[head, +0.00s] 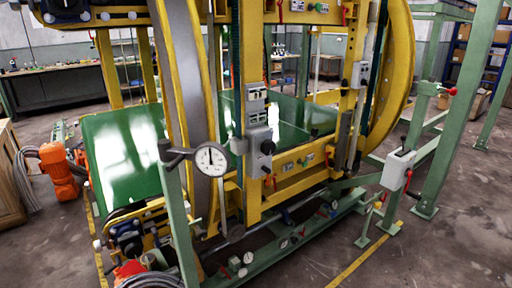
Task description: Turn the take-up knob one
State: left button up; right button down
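A yellow ring machine (253,205) fills the middle of the head view. On its near upright is a grey control box (259,138) with a round black knob (267,147) on its face. No label is legible, so I cannot tell which knob is the take-up knob. Neither of my grippers shows in the view, and no gripper touches any knob.
A round white dial gauge (211,159) stands left of the knobs on a green post (178,220). A white box (398,170) is mounted on green framing at right. An orange motor (57,171) stands at left. Floor at the lower right is clear.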

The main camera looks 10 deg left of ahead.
aim_at(98, 245)
jog(key=j+u, duration=0.65)
jog(key=j, duration=0.25)
jog(key=i+j+u, duration=0.1)
jog(key=j+u, duration=0.25)
jog(key=i+j+z, duration=0.1)
jog(key=z, duration=0.3)
jog(key=j+z, duration=0.2)
jog(key=z, duration=0.15)
jog(key=i+j+z, duration=0.1)
jog(key=z, duration=0.3)
